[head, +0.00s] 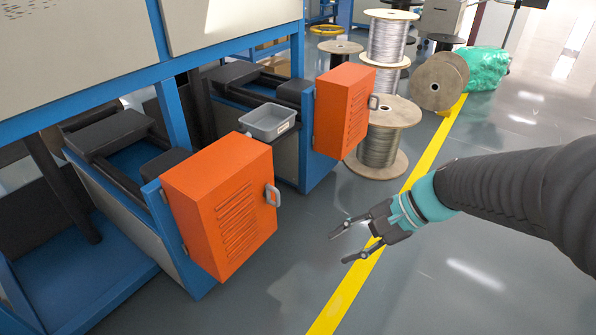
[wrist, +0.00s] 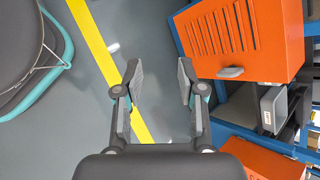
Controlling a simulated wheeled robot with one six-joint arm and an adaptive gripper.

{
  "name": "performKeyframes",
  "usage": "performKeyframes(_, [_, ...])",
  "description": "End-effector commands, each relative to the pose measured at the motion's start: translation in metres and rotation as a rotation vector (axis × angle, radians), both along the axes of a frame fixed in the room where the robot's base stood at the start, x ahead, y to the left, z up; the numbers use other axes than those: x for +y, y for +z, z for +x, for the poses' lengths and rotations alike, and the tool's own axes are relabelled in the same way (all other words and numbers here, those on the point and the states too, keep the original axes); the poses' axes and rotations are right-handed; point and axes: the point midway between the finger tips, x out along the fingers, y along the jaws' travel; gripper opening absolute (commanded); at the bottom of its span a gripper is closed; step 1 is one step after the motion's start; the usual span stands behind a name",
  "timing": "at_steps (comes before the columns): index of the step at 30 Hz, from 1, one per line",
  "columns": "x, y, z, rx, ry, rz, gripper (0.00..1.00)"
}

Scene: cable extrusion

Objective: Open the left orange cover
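The left orange cover (head: 215,210) is a slotted, box-shaped cover on the end of a blue machine frame, and it appears shut. Its grey handle (head: 272,194) is on its right side. In the wrist view the left cover (wrist: 255,38) is at the upper right, with its handle (wrist: 230,72) on the lower edge. My gripper (head: 340,248) is open and empty, right of the left cover and a little lower in the picture, apart from it. In the wrist view both fingers of my gripper (wrist: 160,68) are spread with only floor between them.
A right orange cover (head: 342,108) stands farther back, partly visible at the bottom of the wrist view (wrist: 262,162). A grey tray (head: 268,122) sits between the covers. Cable spools (head: 385,130) stand behind. Floor with a yellow line (head: 345,290) is clear around my gripper.

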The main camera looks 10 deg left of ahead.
Motion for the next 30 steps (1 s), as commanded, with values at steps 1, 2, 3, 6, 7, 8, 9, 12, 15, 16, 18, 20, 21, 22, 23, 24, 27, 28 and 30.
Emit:
performKeyframes(1, [0.009,-0.011,0.011,0.066,-0.036,0.053,0.39])
performKeyframes(2, [0.015,-0.015,0.017,0.103,-0.057,0.087,0.39])
performKeyframes(3, [0.022,-0.019,0.026,0.150,-0.088,0.133,0.39])
performKeyframes(6, [0.038,-0.032,0.050,0.269,-0.168,0.244,0.39])
performKeyframes(7, [0.043,-0.036,0.058,0.301,-0.192,0.277,0.39])
performKeyframes(8, [0.047,-0.040,0.066,0.336,-0.217,0.309,0.39])
performKeyframes(9, [0.052,-0.047,0.077,0.382,-0.252,0.353,0.39])
performKeyframes(12, [0.062,-0.065,0.105,0.491,-0.340,0.460,0.39])
performKeyframes(15, [0.068,-0.084,0.132,0.588,-0.424,0.560,0.39])
performKeyframes(16, [0.069,-0.091,0.140,0.614,-0.449,0.586,0.39])
performKeyframes(18, [0.070,-0.104,0.156,0.665,-0.501,0.644,0.39])
performKeyframes(20, [0.071,-0.114,0.167,0.701,-0.541,0.685,0.39])
performKeyframes(21, [0.071,-0.120,0.174,0.720,-0.563,0.709,0.39])
performKeyframes(22, [0.071,-0.124,0.178,0.732,-0.577,0.723,0.39])
performKeyframes(23, [0.070,-0.127,0.182,0.742,-0.589,0.736,0.39])
performKeyframes(24, [0.070,-0.130,0.186,0.752,-0.602,0.751,0.39])
performKeyframes(27, [0.071,-0.135,0.191,0.768,-0.622,0.772,0.39])
performKeyframes(28, [0.072,-0.136,0.192,0.770,-0.625,0.775,0.39])
performKeyframes(30, [0.076,-0.136,0.194,0.772,-0.626,0.777,0.39])
